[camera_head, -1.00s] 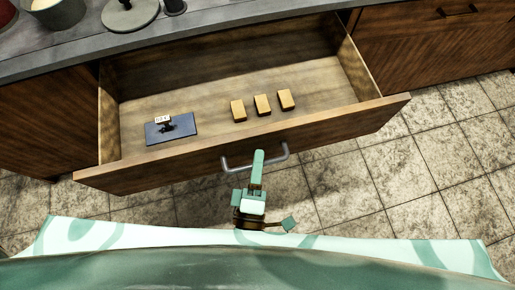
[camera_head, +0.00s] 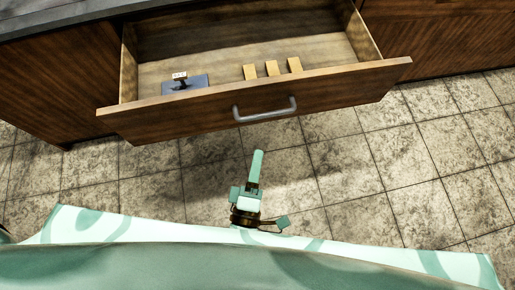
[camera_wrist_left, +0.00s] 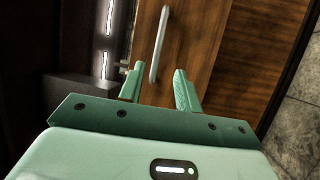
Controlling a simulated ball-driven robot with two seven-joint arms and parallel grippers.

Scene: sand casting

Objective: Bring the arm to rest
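My left gripper (camera_head: 257,166) is in the lower middle of the head view, in front of the open drawer (camera_head: 330,84) and clear of its handle (camera_head: 265,110). In the left wrist view the two green fingers (camera_wrist_left: 158,88) stand apart with nothing between them. The drawer handle (camera_wrist_left: 159,45) shows beyond the fingertips there, not held. My right gripper is in neither view.
The drawer stands pulled out from the counter (camera_head: 60,17). In it lie a blue block with a small labelled piece (camera_head: 186,84) and several tan blocks (camera_head: 272,69). Tiled floor (camera_head: 390,150) is free between the drawer and my body.

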